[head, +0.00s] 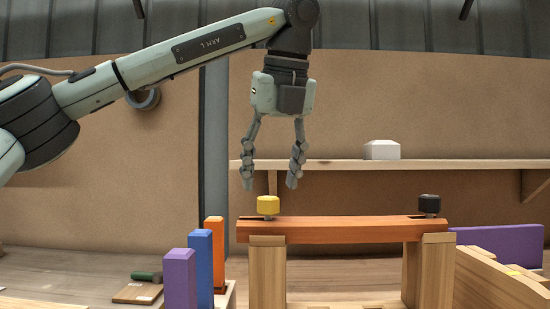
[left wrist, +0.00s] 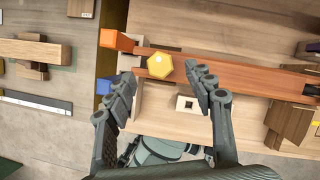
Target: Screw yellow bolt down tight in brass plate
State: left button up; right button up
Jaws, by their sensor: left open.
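The yellow bolt (head: 268,205) has a six-sided head and stands upright at the left end of the orange-brown beam (head: 335,230). A short length of its shaft shows between head and beam. In the left wrist view the yellow head (left wrist: 160,66) lies between and beyond my fingertips. My left gripper (head: 270,182) points down above the bolt, its fingers spread wide to either side and apart from it. It is open and empty. I cannot make out a brass plate clearly; a thin dark strip or slot shows under the bolt. My right gripper is out of view.
A black knob-headed bolt (head: 429,205) stands at the beam's right end. Wooden posts (head: 268,270) hold the beam up. Purple (head: 179,280), blue (head: 200,262) and orange (head: 214,245) blocks stand at left. A shelf (head: 470,165) with a white box (head: 382,150) is behind.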

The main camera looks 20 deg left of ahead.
aim_at(267, 198)
pick_arm(q)
jog(key=x, duration=0.2)
jog(key=shift+w+a+f, duration=0.1)
jog(key=shift+w+f, duration=0.05)
jog(key=shift+f, duration=0.1)
jog(key=shift+w+a+f, duration=0.1)
jog(key=shift+f, duration=0.45)
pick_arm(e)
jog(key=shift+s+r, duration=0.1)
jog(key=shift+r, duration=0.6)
pick_arm(q)
jog(key=shift+c, duration=0.3)
grip_shut()
jog(key=shift+m, duration=0.3)
jog(key=shift+a+f+m+h, duration=0.15)
jog(key=shift+m+h, duration=0.25)
jog(key=shift+m, duration=0.4)
jog(key=m+h, duration=0.1)
jog(key=m, duration=0.4)
jog(key=shift+a+t+h, duration=0.1)
jog(key=shift+t+h, duration=0.3)
jog(key=shift+f+m, duration=0.15)
jog(key=shift+m, duration=0.25)
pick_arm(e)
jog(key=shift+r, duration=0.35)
